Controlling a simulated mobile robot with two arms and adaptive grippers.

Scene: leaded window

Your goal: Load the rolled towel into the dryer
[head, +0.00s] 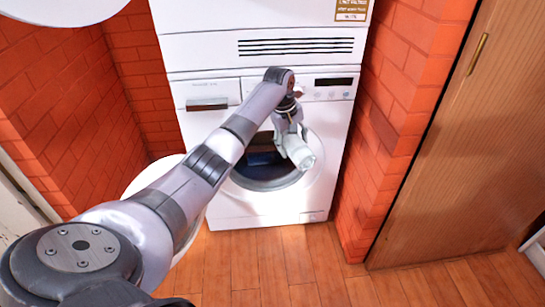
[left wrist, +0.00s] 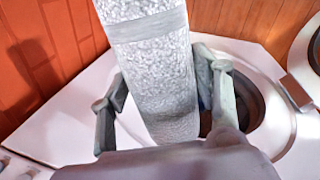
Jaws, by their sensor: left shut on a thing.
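The rolled towel (head: 300,153) is pale and roughly cylindrical, in front of the dryer's opening in the head view. In the left wrist view the towel (left wrist: 155,65) is textured white with a grey band, and it runs between the two fingers. My left gripper (head: 291,128) is shut on it; its fingers also show in the left wrist view (left wrist: 162,92). The white dryer (head: 222,208) has a dark round opening (head: 262,172), partly hidden by my arm and the towel. The opening (left wrist: 255,105) lies behind the right finger in the left wrist view. My right gripper is not in view.
A white rounded thing, seemingly the open door (head: 140,181), is partly hidden behind my left arm. Brick walls (head: 385,110) flank the dryer closely. A wooden door (head: 455,160) stands at the right. The wooden floor (head: 290,265) in front is clear.

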